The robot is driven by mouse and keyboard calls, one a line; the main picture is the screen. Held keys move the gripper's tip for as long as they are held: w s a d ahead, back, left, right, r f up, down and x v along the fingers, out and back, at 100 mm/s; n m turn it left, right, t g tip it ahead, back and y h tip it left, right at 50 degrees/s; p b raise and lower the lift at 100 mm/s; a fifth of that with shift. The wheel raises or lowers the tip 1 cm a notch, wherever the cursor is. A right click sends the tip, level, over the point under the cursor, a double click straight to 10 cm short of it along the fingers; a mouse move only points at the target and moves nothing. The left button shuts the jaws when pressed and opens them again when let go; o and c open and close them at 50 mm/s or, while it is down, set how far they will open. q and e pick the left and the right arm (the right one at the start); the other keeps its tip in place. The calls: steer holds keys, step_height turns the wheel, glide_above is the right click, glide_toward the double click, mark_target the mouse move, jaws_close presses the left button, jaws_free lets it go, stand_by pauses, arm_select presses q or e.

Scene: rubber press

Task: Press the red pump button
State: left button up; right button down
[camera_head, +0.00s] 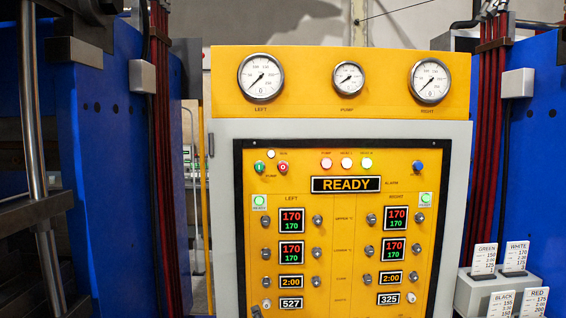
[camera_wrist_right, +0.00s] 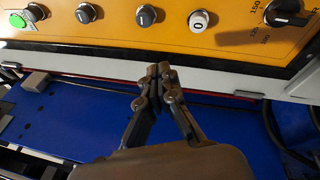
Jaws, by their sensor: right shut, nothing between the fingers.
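The red pump button (camera_head: 283,168) is at the upper left of the yellow control panel in the head view. It sits just right of a green button (camera_head: 259,167), above the "PUMP" label. My right gripper (camera_wrist_right: 158,76) shows in the right wrist view. Its fingers are together with nothing between them, pointing toward the lower edge of a yellow panel and apart from its controls. My left gripper is not seen.
Three gauges (camera_head: 261,76) top the cabinet. A "READY" display (camera_head: 345,184) and several knobs cover the panel. Blue machine columns (camera_head: 110,150) flank it. A card holder (camera_head: 500,285) stands at lower right. In the wrist view, a row of black knobs (camera_wrist_right: 146,15) lies ahead.

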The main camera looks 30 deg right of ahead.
step_height(320, 180, up, 21)
steer(key=s+d+n+t+h+p, duration=0.1)
steer(key=d+n+t+h+p, duration=0.1)
steer(key=n+t, duration=0.15)
steer(key=t+h+p, duration=0.2)
steer(key=h, duration=0.3)
glide_toward(283, 167)
steer(key=s+a+r, duration=0.3)
steer(key=s+r, duration=0.2)
steer(key=r, duration=0.1)
steer(key=shift+a+r+n, duration=0.1)
steer(key=shift+a+n, duration=0.15)
steer(key=shift+n, duration=0.3)
steer(key=w+d+b, duration=0.1)
steer(key=w+b, duration=0.1)
steer(key=b, duration=0.1)
steer(key=w+d+b, duration=0.2)
steer(key=w+b, duration=0.1)
steer(key=w+d+b, duration=0.1)
steer(key=w+b, duration=0.1)
steer(key=b, duration=0.1)
steer(key=shift+w+d, duration=0.25)
steer(key=shift+d, duration=0.05)
